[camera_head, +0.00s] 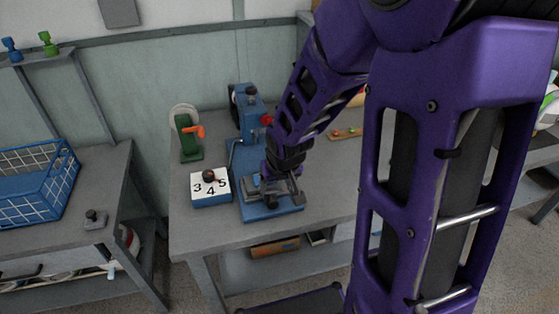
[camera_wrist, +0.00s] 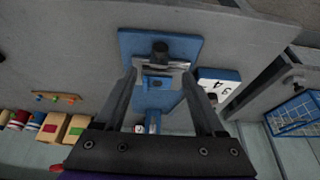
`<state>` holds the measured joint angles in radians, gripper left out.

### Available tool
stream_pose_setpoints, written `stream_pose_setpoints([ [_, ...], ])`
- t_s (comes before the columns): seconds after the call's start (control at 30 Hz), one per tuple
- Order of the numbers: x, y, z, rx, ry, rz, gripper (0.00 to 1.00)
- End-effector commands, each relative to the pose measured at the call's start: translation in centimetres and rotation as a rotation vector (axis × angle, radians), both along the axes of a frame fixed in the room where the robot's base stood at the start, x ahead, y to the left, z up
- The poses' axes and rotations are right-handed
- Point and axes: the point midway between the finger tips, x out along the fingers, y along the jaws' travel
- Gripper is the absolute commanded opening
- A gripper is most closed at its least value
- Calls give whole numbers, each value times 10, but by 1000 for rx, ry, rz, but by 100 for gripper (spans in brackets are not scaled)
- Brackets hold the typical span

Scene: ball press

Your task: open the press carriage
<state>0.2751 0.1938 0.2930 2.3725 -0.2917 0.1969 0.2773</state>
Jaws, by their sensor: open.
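The blue press (camera_head: 250,115) stands upright on the grey workbench, and its blue base plate (camera_head: 272,212) reaches toward the front. A grey metal carriage (camera_head: 252,188) sits on that plate. My gripper (camera_head: 272,190) is low over the front of the press. In the wrist view my gripper (camera_wrist: 160,75) is open, with one finger on each side of the carriage's middle. I cannot tell whether the fingers touch it. My arm hides part of the press.
A blue box with a white numbered top and a dark knob (camera_head: 209,176) is close left of the press. A green device (camera_head: 188,140) with an orange handle stands behind it. A board with coloured balls (camera_head: 346,134) lies right. A blue wire basket (camera_head: 35,185) is on the left bench.

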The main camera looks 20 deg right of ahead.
Motion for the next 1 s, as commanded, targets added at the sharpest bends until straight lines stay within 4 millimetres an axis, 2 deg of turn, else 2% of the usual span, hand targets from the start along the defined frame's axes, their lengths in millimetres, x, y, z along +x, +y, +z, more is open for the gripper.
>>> stream_pose_setpoints([
  [0.03,-4,-1,13,-1,-2,-3,72],
  [0.4,-21,-1,52,-3,-3,-1,72],
  [0.87,-24,0,57,1,0,-1,72],
  [1.0,-16,1,60,34,-23,-53,72],
])
